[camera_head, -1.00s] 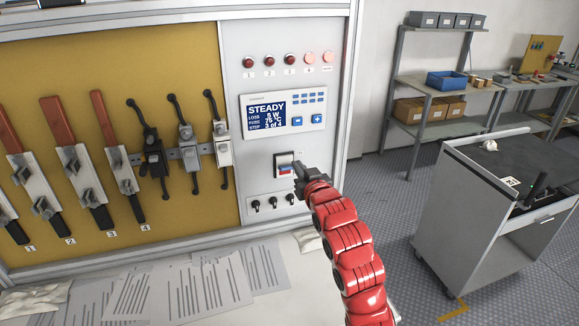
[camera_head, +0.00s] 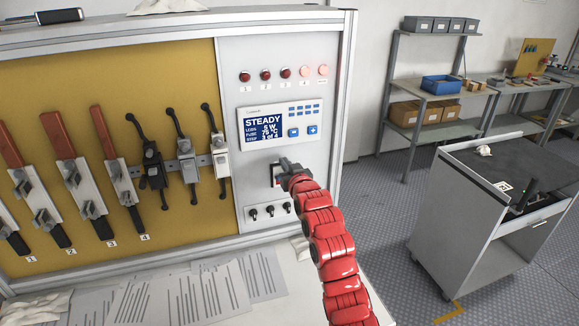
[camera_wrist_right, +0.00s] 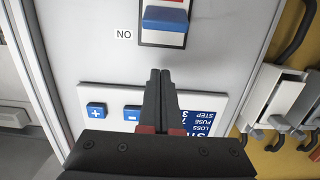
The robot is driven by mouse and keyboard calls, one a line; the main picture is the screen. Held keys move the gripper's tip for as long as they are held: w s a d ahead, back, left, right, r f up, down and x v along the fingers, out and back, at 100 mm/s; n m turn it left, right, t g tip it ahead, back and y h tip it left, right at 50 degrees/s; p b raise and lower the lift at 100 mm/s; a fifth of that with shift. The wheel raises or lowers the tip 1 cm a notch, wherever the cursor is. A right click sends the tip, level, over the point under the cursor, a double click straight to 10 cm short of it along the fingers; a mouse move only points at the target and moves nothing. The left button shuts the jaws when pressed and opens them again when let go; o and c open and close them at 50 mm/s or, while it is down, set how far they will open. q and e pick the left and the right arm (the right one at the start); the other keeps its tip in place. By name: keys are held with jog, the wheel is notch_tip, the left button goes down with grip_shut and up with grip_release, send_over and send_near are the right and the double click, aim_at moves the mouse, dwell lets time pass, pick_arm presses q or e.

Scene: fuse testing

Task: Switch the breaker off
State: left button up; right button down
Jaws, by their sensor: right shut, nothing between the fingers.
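The breaker (camera_head: 275,171) is a small dark-framed switch on the grey panel, partly hidden by my right gripper in the head view. In the right wrist view, which is upside down, the breaker (camera_wrist_right: 165,22) shows a blue rocker face with a red part at the frame's edge. A "NO" label is beside it. My right gripper (camera_head: 283,164) is shut and empty at the breaker's upper right in the head view. In the wrist view its fingertips (camera_wrist_right: 159,74) appear between breaker and display; contact cannot be told. My left gripper is not in view.
The display unit (camera_head: 281,123) reads STEADY, step 3 of 4, above the breaker. Several small black toggles (camera_head: 269,211) sit below it. Fuses and red-handled levers (camera_head: 60,142) hang on the yellow board at left. A trolley (camera_head: 470,220) stands at right.

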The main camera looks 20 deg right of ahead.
jog(key=f+p, duration=0.1)
jog(key=f, duration=0.1)
jog(key=f+p, duration=0.1)
jog(key=f, duration=0.1)
jog(key=shift+s, duration=0.4)
